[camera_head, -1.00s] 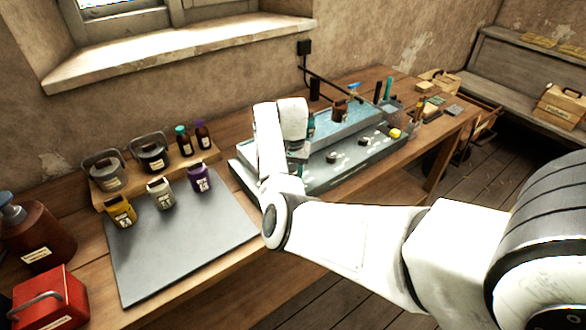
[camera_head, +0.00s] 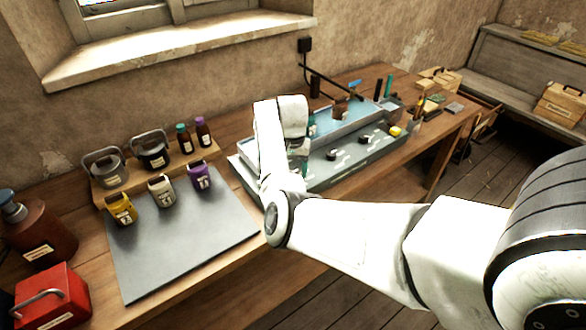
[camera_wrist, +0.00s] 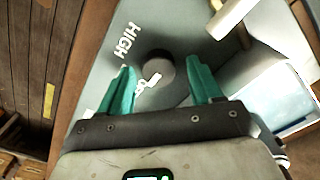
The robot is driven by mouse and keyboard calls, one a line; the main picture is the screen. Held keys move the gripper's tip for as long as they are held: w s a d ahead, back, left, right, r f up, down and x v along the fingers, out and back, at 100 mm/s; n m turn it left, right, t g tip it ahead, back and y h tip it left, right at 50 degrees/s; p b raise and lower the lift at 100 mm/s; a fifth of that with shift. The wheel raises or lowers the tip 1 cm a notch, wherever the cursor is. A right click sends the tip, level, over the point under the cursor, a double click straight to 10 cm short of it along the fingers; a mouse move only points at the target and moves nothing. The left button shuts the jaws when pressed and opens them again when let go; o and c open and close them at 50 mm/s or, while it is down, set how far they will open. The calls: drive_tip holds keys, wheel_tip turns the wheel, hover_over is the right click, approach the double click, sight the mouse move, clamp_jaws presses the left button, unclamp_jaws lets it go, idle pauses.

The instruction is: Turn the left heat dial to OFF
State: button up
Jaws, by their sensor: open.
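In the wrist view a dark round dial (camera_wrist: 158,67) sits on the grey-blue panel (camera_wrist: 95,95), with a white pointer mark on its near side. The white word HIGH is printed on the panel up and left of it. My gripper (camera_wrist: 160,66) is open, its two teal fingers on either side of the dial in the picture; I cannot tell whether they touch it. Dark knobs show right of my wrist, one nearer (camera_head: 332,155) and one farther (camera_head: 364,139).
A blue-topped tray (camera_head: 345,118) runs along the back of the unit. On the left, a dark mat (camera_head: 180,245), small labelled pots, bottles and a red box (camera_head: 50,298) cover the bench.

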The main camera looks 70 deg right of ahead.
drive_tip(key=shift+r, duration=0.1)
wheel_tip(320, 180, up, 10)
drive_tip(key=b, duration=0.2)
drive_tip(key=shift+r, duration=0.25)
idle(0.6)
